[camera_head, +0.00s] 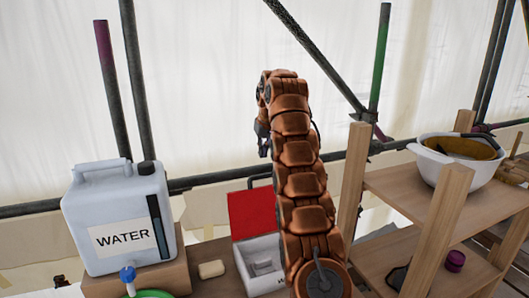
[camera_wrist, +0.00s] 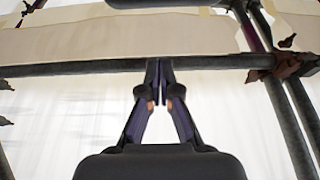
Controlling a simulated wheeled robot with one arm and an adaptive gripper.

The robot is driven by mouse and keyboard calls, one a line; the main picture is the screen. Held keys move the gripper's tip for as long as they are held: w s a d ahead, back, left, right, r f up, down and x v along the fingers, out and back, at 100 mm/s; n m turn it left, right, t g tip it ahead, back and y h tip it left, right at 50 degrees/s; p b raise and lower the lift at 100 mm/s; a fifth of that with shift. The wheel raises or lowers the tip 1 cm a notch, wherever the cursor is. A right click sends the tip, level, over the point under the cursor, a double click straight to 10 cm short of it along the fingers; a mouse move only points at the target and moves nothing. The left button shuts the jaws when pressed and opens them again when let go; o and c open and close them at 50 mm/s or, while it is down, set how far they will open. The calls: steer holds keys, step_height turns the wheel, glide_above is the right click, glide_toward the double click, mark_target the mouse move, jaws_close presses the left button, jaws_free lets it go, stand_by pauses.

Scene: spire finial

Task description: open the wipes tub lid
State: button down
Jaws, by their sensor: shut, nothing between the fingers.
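The wipes tub is a white box (camera_head: 255,270) on the wooden surface at the middle bottom of the head view. Its red lid (camera_head: 252,212) stands up at the back edge, so the tub is open and its pale inside shows. My arm hides the tub's right side. My gripper (camera_head: 264,150) is above the lid and apart from it, partly hidden by my arm. In the wrist view my gripper (camera_wrist: 160,66) has its fingertips together with nothing between them. The tub is not in the wrist view.
A water container (camera_head: 118,215) with a blue tap stands left, beside a bar of soap (camera_head: 211,269). A wooden shelf (camera_head: 400,190) with a white bowl (camera_head: 457,158) stands right. Metal scaffold poles (camera_head: 215,181) cross behind, in front of pale sheeting.

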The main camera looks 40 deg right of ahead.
steer(key=shift+s+a+b+x, duration=0.1)
steer(key=shift+s+b+x, duration=0.05)
steer(key=shift+x, duration=0.75)
steer(key=shift+s+a+b+x, duration=0.1)
steer(key=shift+s+b+x, duration=0.1)
steer(key=shift+x, duration=0.75)
steer(key=shift+s+a+b+x, duration=0.1)
steer(key=shift+b+x, duration=0.05)
steer(key=shift+x, duration=0.75)
steer(key=shift+s+a+f, duration=0.1)
steer(key=shift+s+f, duration=0.05)
steer(key=shift+s, duration=0.5)
steer(key=shift+s+a+f, duration=0.1)
steer(key=shift+s+f, duration=0.05)
steer(key=shift+s, duration=0.5)
steer(key=shift+s, duration=0.1)
steer(key=shift+f, duration=0.1)
